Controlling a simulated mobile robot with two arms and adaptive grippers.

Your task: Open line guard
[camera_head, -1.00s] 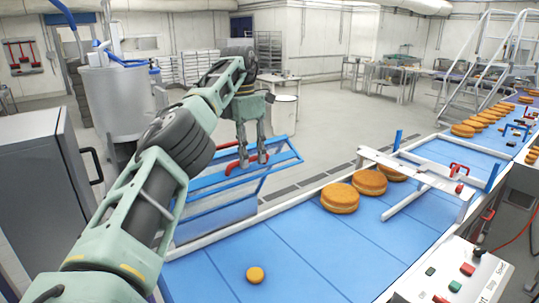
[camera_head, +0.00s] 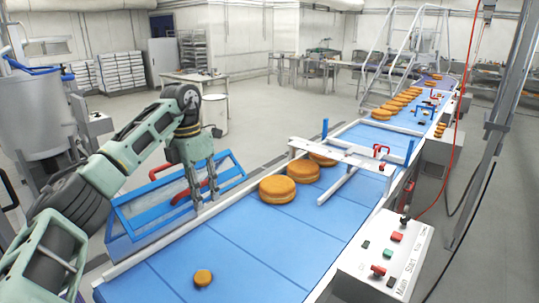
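The line guard (camera_head: 118,222) is a blue-framed clear panel along the left side of the blue conveyor. It slopes down and outward from the belt's edge. A red handle (camera_head: 181,196) sits on the guard, and another red piece shows at its back left. My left gripper (camera_head: 203,198) points down at the guard, with its fingers at the right end of the red handle. A gap shows between the fingers, so it looks open; whether they touch the handle is unclear. My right gripper is out of view.
Large orange-brown rounds (camera_head: 277,189) stand on the conveyor (camera_head: 262,240), with a small one (camera_head: 203,278) nearer. A white crossbar frame (camera_head: 345,155) spans the belt. A control box (camera_head: 385,250) stands at the right. The floor behind the guard is clear.

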